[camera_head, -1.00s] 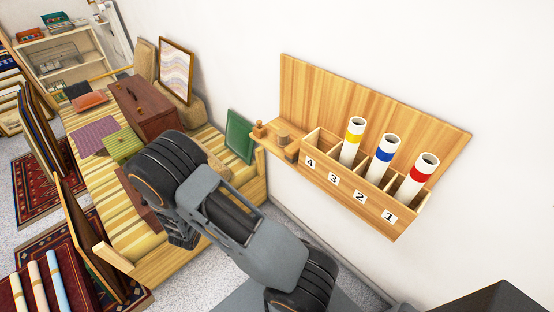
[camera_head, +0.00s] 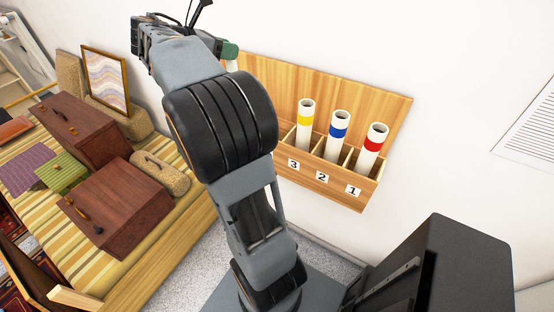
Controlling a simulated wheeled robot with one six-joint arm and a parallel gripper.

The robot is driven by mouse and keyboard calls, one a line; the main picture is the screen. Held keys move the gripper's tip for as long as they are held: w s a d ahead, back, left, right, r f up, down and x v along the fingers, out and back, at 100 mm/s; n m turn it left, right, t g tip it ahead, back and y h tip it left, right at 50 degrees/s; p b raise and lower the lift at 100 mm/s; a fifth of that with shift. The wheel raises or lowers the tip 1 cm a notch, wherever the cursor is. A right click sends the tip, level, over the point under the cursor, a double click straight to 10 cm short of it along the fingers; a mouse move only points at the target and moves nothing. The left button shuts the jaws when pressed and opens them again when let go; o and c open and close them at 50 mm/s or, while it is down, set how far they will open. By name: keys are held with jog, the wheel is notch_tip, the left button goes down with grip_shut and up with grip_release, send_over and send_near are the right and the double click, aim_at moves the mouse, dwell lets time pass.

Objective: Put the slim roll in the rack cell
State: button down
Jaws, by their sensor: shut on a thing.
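My gripper (camera_head: 214,42) is at the top of the head view, past the raised forearm, left of and above the rack. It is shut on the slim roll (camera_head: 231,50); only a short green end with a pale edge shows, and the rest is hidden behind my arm. The wooden wall rack (camera_head: 375,103) has numbered cells. Cells 1, 2 and 3 hold upright white rolls with a red band (camera_head: 374,145), a blue band (camera_head: 338,131) and a yellow band (camera_head: 304,119). My arm hides cell 4 and the rack's left end.
A striped daybed (camera_head: 165,235) at left holds two brown cases (camera_head: 125,205), a bolster (camera_head: 160,172), and folded cloths. A wavy framed print (camera_head: 106,78) leans on the wall behind. A black box (camera_head: 440,270) stands at lower right. A printed sheet (camera_head: 540,125) hangs at right.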

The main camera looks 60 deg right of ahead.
jog(key=s+d+r+m+g, duration=0.2)
jog(key=s+d+r, duration=0.15)
jog(key=s, duration=0.35)
jog(key=s+d+f+m+g+y, duration=0.2)
jog(key=s+f+m+g+y, duration=0.1)
jog(key=f, duration=1.3)
jog(key=shift+d+f+b, duration=0.15)
jog(key=shift+b, duration=0.2)
jog(key=shift+f, duration=0.1)
jog(key=c, duration=0.8)
grip_release()
jog(key=shift+c, duration=0.2)
